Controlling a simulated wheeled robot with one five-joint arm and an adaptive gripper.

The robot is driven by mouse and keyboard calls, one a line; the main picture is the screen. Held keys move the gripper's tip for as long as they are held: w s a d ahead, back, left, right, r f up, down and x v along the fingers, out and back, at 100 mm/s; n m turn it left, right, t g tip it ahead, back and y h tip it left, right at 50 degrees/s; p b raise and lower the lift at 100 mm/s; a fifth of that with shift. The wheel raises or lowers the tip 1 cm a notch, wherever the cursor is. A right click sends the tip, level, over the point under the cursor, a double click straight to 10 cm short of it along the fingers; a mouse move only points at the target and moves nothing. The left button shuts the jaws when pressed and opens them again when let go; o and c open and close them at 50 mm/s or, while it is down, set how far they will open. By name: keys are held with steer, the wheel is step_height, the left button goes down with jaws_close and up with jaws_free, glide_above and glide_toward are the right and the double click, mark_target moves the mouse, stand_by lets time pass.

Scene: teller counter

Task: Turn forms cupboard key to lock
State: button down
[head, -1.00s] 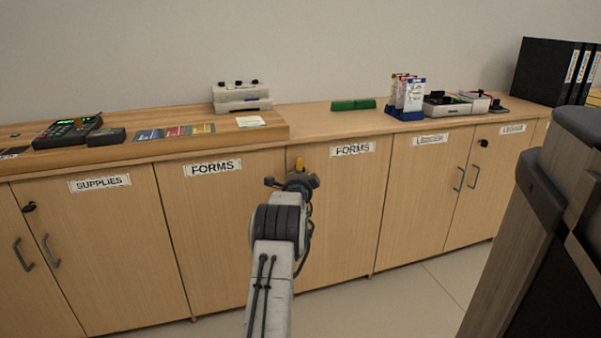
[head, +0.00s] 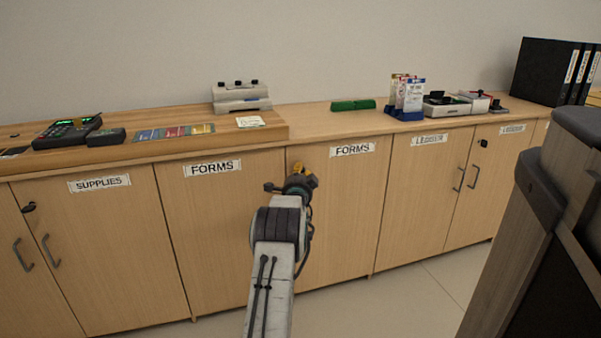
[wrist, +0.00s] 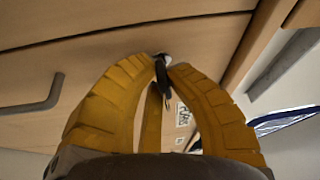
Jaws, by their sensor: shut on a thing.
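The forms cupboard has two wooden doors, a left door (head: 215,255) and a right door (head: 345,215), each with a FORMS label. My gripper (head: 302,172) is at the upper part of the cupboard near the gap between the doors, and my arm hides the lock and door handles in the head view. In the wrist view, the yellow fingers of my gripper (wrist: 164,67) are closed around a dark key (wrist: 161,78) at a small silvery lock (wrist: 166,58). The fingers partly cover the key, so its exact angle is hard to tell.
A grey door handle (wrist: 38,106) shows at the left of the wrist view. The supplies cupboard (head: 100,250) stands to the left and another cupboard (head: 415,205) to the right. The countertop (head: 305,122) above carries several items. Pale floor (head: 400,300) is clear in front.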

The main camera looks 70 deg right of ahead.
steer(key=shift+n+h, duration=0.3)
steer(key=shift+n, duration=0.3)
steer(key=c, duration=1.2)
jaws_free()
steer(key=shift+a, duration=0.1)
steer(key=shift+v, duration=5.9)
steer(key=shift+s, duration=0.1)
